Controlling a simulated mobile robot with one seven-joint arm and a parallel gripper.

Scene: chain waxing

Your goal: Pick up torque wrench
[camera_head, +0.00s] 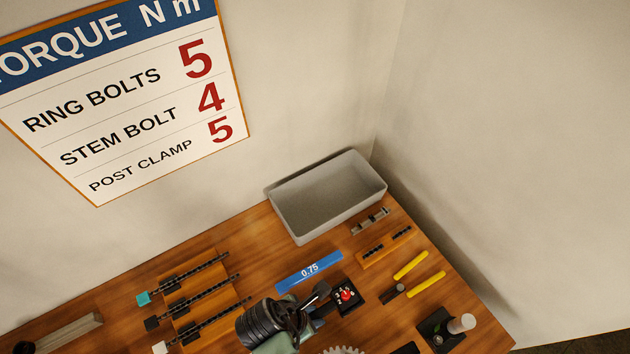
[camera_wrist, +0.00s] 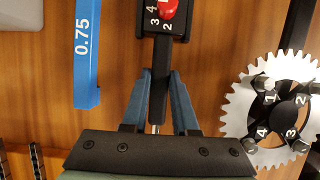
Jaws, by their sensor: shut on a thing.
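The torque wrench is a black tool with a square dial head (camera_head: 346,295) bearing white numbers and a red pointer. In the wrist view its head is at the top edge, partly cut off, and its black handle (camera_wrist: 159,85) runs down between my fingers. My gripper (camera_wrist: 159,75) has two blue fingers, one on each side of the handle, shut on it. In the head view my gripper (camera_head: 318,300) is beside the dial head, and my wrist hides part of the handle. I cannot tell whether the wrench is clear of the bench.
A blue 0.75 gauge (camera_wrist: 87,50) lies left of the wrench. A toothed chainring (camera_wrist: 238,100) lies to the right. A grey tray (camera_head: 330,222) stands at the back. Chains (camera_head: 200,303) lie left. Yellow-handled pliers (camera_head: 426,284) and a black stand (camera_head: 438,330) are right.

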